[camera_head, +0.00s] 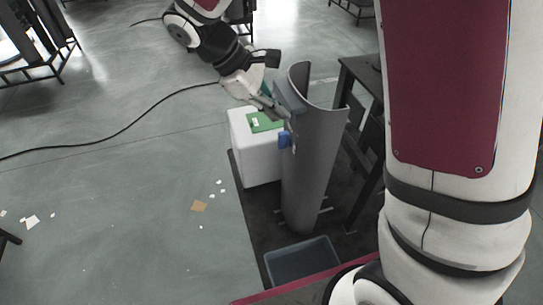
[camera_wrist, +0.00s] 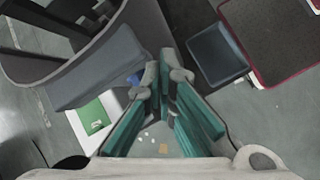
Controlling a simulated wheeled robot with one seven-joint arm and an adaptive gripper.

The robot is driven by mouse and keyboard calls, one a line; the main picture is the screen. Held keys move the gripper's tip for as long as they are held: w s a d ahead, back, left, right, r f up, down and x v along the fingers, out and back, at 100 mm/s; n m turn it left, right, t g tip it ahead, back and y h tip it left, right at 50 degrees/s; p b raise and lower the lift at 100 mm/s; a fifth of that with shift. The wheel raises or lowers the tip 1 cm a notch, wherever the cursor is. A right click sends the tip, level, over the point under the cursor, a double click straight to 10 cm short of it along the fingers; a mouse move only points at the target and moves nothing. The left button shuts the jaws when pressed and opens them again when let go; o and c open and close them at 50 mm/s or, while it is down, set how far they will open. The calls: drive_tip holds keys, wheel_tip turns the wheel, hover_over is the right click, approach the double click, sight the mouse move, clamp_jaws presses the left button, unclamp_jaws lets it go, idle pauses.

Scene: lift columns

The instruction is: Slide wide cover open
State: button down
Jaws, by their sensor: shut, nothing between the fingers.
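The wide cover appears to be the tall grey curved shell (camera_head: 318,150), standing upright with its rounded open top facing up. In the wrist view its curved wall (camera_wrist: 150,25) fills the upper left, with a grey block (camera_wrist: 95,68) along its side. The block (camera_head: 290,96) also shows near the shell's top in the head view. My gripper (camera_head: 284,112) is at the shell's upper left side, close to the block; contact cannot be told. In the wrist view its teal-padded fingers (camera_wrist: 164,72) meet at the tips and are empty. A small blue part (camera_head: 284,140) sits just below.
A white box (camera_head: 255,158) with a green patch (camera_head: 264,122) stands left of the shell. A blue-grey bin (camera_head: 302,262) lies in front of its foot. A dark table (camera_head: 362,72) stands close on the right. Floor at left is mostly clear, with scraps and a cable.

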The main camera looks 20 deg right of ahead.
drive_tip(key=w+a+f+n+t+h+b, duration=0.1)
drive_tip(key=w+a+f+n, duration=0.25)
drive_tip(key=f, duration=0.55)
drive_tip(key=w+a+f+n+h, duration=0.1)
drive_tip(key=w+a+f+n, duration=0.3)
drive_tip(key=f, duration=0.4)
drive_tip(key=b, duration=0.1)
approach(288, 157)
wheel_tip(288, 157, down, 5)
drive_tip(key=d, duration=0.2)
drive_tip(key=shift+s+d+r+m, duration=0.1)
drive_tip(key=shift+s+d+m, duration=0.05)
drive_tip(key=shift+d+m, duration=0.35)
drive_tip(key=shift+d, duration=0.75)
